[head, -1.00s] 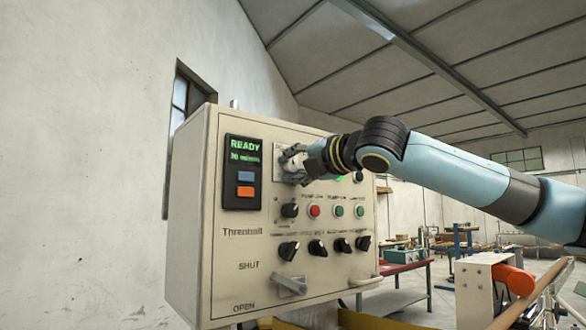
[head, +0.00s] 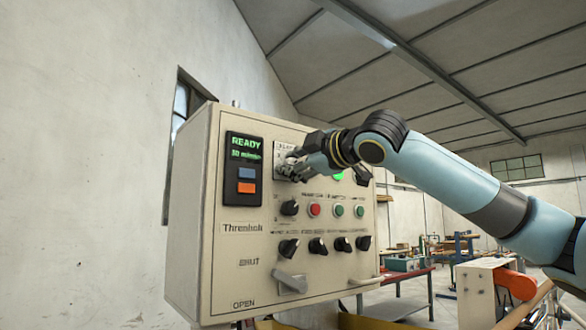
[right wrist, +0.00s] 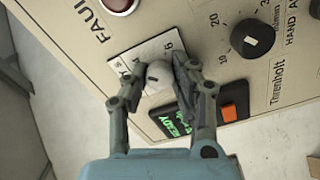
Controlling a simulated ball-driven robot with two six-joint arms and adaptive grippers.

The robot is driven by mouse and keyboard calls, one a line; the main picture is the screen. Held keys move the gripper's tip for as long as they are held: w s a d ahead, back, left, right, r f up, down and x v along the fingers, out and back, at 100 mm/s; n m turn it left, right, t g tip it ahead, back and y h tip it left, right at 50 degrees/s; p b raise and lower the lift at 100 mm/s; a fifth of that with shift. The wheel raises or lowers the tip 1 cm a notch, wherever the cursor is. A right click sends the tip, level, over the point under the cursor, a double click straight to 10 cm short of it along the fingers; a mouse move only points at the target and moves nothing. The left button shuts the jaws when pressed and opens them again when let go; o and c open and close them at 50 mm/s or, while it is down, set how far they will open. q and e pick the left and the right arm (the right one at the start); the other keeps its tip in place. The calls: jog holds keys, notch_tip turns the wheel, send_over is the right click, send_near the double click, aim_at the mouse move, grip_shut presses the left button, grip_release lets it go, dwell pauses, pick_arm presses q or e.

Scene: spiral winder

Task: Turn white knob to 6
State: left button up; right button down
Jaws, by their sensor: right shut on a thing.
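The white knob (right wrist: 158,74) sits on a pale scale plate (right wrist: 130,64) in the right wrist view, where the numbers 4 and 6 can be read. My right gripper (right wrist: 156,84) has its two grey fingers on either side of the knob and is shut on it. In the head view my right gripper (head: 288,168) is at the upper part of the cream control box (head: 240,290), hiding most of the knob. I cannot tell exactly which number the knob points to. My left gripper is not in view.
A black display (head: 244,170) with green READY text and blue and orange buttons is left of the gripper. Below are a black dial (head: 290,208), a red button (head: 314,210), green buttons and several black switches. A grey lever (head: 289,283) juts out at the bottom.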

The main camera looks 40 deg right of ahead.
jog(key=shift+f+m+b, duration=0.2)
jog(key=shift+m+b, duration=3.1)
jog(key=shift+m, duration=5.4)
jog(key=c, duration=1.1)
grip_release()
jog(key=shift+o, duration=0.2)
jog(key=shift+r, duration=0.15)
jog(key=shift+d, duration=0.1)
